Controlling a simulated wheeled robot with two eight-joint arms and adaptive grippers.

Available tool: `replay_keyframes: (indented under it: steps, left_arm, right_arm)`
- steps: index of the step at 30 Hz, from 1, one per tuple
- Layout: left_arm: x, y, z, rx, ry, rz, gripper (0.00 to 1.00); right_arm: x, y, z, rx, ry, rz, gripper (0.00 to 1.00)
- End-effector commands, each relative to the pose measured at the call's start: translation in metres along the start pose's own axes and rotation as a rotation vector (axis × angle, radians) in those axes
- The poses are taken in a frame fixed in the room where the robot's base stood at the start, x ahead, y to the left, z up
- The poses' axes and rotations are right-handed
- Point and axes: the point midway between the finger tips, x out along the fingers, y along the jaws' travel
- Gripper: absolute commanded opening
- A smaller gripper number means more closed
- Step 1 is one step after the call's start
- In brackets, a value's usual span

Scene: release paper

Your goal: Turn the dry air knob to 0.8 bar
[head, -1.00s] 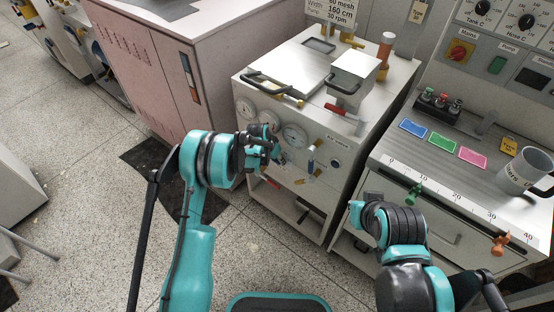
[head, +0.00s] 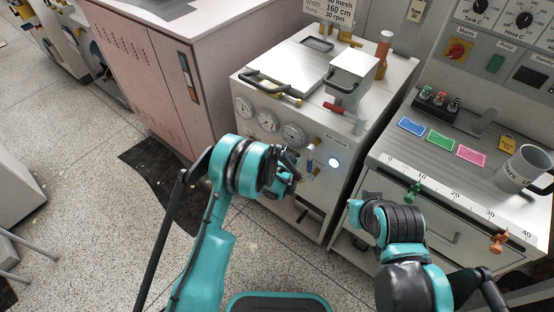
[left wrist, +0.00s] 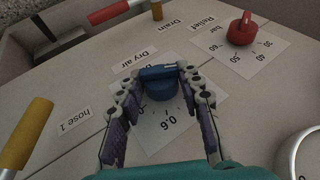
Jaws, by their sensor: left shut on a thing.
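The blue dry air knob (left wrist: 160,84) sits on a white dial card (left wrist: 178,122) in the left wrist view, beside a "Dry air" label. A printed 0.6 shows on the card in front of the knob; other numbers are hidden or hard to read. My left gripper (left wrist: 160,98) is shut on the knob, one finger on each side. In the head view my left gripper (head: 293,170) is at the front panel of the white machine (head: 320,215), hiding the knob. My right gripper (head: 362,208) is away from it, its fingers too unclear to judge.
A red relief knob (left wrist: 241,28) is behind the dry air knob. A yellow handle (left wrist: 26,134) is at the left and a round gauge (left wrist: 305,156) at lower right. A bright lamp (head: 334,162) is on the panel. A mug (head: 524,168) stands on the right-hand bench.

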Motion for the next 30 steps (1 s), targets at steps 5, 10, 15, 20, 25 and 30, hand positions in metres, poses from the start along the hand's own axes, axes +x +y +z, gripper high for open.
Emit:
replay_keyframes:
  steps: [5, 10, 15, 20, 25, 30]
  left_arm:
    - [0.0, 0.0015, -0.0001, 0.007, 0.001, -0.018, 0.07]
    - [0.0001, 0.0015, 0.0001, 0.008, 0.001, -0.02, 0.07]
    - [0.0002, 0.0016, 0.0001, 0.007, 0.001, -0.019, 0.07]
    - [0.0002, 0.0014, 0.0002, 0.008, 0.001, -0.02, 0.55]
    - [0.0002, 0.001, 0.0001, 0.008, 0.001, -0.02, 0.55]
    - [-0.0072, 0.001, -0.0003, 0.009, 0.001, -0.02, 0.55]
  right_arm:
    - [0.0001, 0.0, 0.0, 0.0, 0.0, 0.0, 0.0]
    - [0.0001, 0.0, 0.0, 0.0, 0.0, 0.0, 0.0]
    - [0.0001, 0.0, 0.0, 0.0, 0.0, 0.0, 0.0]
    - [0.0001, 0.0, 0.0, 0.0, 0.0, 0.0, 0.0]
    - [0.0, 0.0, 0.0, 0.0, 0.0, 0.0, 0.0]
    - [0.0, 0.0, 0.0, 0.0, 0.0, 0.0, 0.0]
